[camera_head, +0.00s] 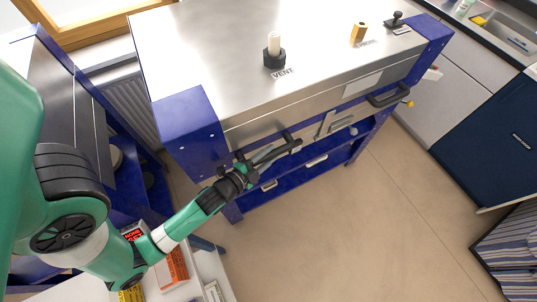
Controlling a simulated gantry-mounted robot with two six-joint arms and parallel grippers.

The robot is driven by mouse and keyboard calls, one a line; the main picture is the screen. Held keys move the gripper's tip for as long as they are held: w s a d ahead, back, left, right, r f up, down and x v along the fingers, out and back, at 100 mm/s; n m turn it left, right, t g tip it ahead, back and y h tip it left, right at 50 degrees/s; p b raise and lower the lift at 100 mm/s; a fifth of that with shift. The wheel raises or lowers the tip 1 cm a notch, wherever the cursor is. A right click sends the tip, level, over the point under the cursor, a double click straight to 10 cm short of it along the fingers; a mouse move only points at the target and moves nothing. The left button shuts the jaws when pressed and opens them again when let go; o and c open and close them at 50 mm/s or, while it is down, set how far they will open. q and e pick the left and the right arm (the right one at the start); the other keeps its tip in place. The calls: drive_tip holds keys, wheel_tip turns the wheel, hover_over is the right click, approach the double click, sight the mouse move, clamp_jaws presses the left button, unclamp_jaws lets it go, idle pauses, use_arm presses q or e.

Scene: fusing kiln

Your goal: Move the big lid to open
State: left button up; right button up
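The big lid (200,62) is a broad brushed-steel top on a kiln with blue corner blocks. It lies flat and looks closed. Its front edge carries a black bar handle (284,143) at the left and another black handle (389,96) at the right. My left gripper (262,156) is at the left handle, just below the lid's front edge. Its fingers overlap the handle in the picture, and I cannot tell whether they are closed around it. My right gripper is out of view.
A latch (329,124) sits mid-front. Blue shelving (75,85) stands left, boxes (172,268) lie low left. The floor (360,230) in front is clear.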

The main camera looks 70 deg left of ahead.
use_arm(q)
clamp_jaws()
idle(1.1)
